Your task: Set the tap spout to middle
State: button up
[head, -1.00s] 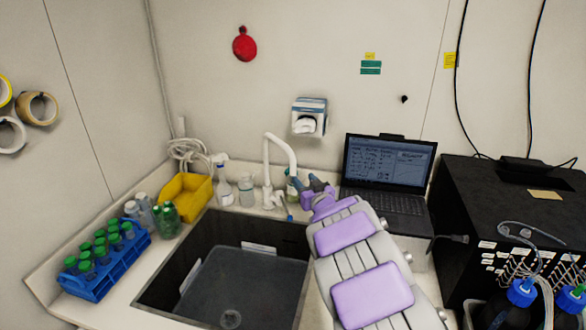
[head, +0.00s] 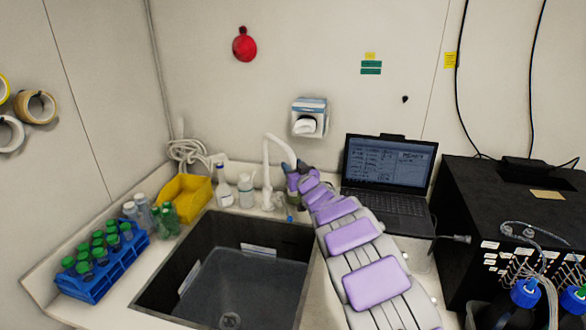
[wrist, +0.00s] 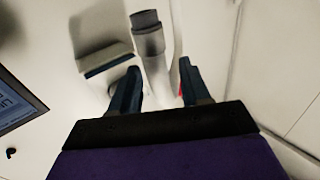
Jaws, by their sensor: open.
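The white tap (head: 265,175) stands behind the sink, with its spout (head: 281,146) arching to the right. My gripper (head: 291,176) is close to the spout's outer end, and its fingers are partly hidden by my arm in the head view. In the wrist view, my gripper (wrist: 157,80) is open, with its two dark fingers apart. A grey-white tube, apparently the spout (wrist: 151,45), shows between and beyond the fingers. I cannot tell whether either finger touches it.
The dark sink (head: 190,245) lies in front of the tap. Bottles (head: 224,192), a yellow bin (head: 187,195) and a blue tube rack (head: 100,270) stand to the left. A laptop (head: 388,175) is close on the right. A dispenser (head: 309,117) hangs on the wall above.

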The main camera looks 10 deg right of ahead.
jog(key=shift+w, duration=0.2)
grip_shut()
dwell(0.5)
